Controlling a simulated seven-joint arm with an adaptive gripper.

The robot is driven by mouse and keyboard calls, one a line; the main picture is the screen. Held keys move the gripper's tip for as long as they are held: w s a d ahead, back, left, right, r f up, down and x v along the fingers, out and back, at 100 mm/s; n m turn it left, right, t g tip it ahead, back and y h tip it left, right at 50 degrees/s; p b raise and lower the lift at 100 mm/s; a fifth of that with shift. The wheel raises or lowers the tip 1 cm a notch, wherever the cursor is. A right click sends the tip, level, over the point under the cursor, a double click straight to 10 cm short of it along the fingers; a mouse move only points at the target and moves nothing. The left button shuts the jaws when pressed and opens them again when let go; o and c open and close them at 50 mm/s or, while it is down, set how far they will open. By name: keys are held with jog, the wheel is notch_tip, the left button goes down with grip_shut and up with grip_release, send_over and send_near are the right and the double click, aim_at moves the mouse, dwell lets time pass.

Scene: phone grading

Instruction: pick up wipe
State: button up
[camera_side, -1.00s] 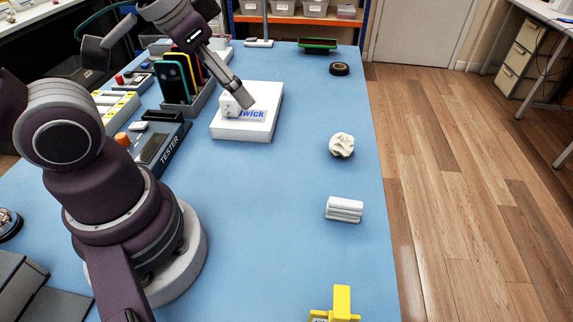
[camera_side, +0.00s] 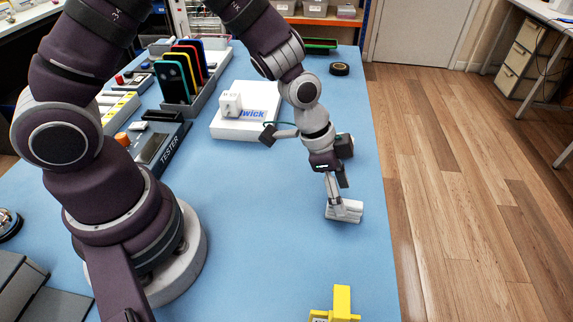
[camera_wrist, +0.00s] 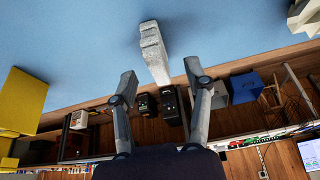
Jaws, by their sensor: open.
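The wipe is a folded white cloth (camera_side: 349,212) lying on the blue table toward its right edge in the side view. In the wrist view the wipe (camera_wrist: 152,45) shows its layered folds, with its lower end between my two fingertips. My gripper (camera_side: 334,204) points down at the wipe, its fingers right by the cloth and partly covering it. In the wrist view my gripper (camera_wrist: 160,69) is open, one finger on each side of the wipe. Whether a finger touches the cloth I cannot tell.
A yellow object (camera_side: 340,304) stands at the table's front; yellow also shows in the wrist view (camera_wrist: 22,100). A white block (camera_side: 231,104) sits on a white box (camera_side: 245,130). A pale object (camera_wrist: 305,17) is at the wrist view's corner. Free table lies left of the wipe.

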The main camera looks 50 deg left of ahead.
aim_at(346, 202)
jog(key=x, duration=0.3)
jog(key=shift+s+d+f, duration=0.1)
jog(key=shift+f, duration=0.05)
jog(key=c, duration=0.8)
jog(key=shift+c, duration=0.2)
